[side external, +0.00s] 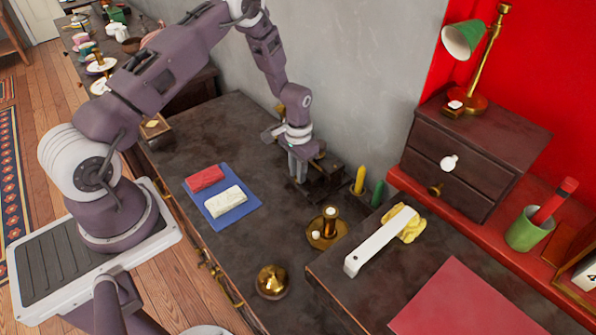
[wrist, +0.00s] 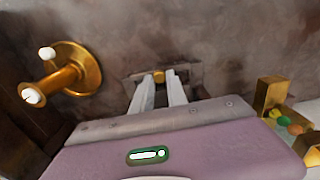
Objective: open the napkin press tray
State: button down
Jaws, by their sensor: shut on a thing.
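The napkin press (side external: 325,180) is a dark wooden piece on the dark counter against the grey wall, partly hidden behind my gripper (side external: 297,172). My gripper points down at its near side. In the wrist view, the two pale fingers of my gripper (wrist: 159,85) reach to a small brass knob (wrist: 158,75) on the dark tray front (wrist: 190,74). The fingers are close together and shut on the knob. The fingertips hide part of it. How far the tray stands out of the press I cannot tell.
Yellow (side external: 360,180) and green (side external: 377,194) candles stand nearby. A blue cloth (side external: 232,207) with red and white blocks lies left. Counter between is clear.

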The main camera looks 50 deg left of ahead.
dwell(0.3)
jog(key=s, duration=1.3)
jog(key=shift+s, duration=0.1)
jog(key=c, duration=1.4)
grip_release()
jog(key=shift+o, duration=0.3)
jog(key=shift+r, duration=0.15)
notch_tip(320, 180, up, 7)
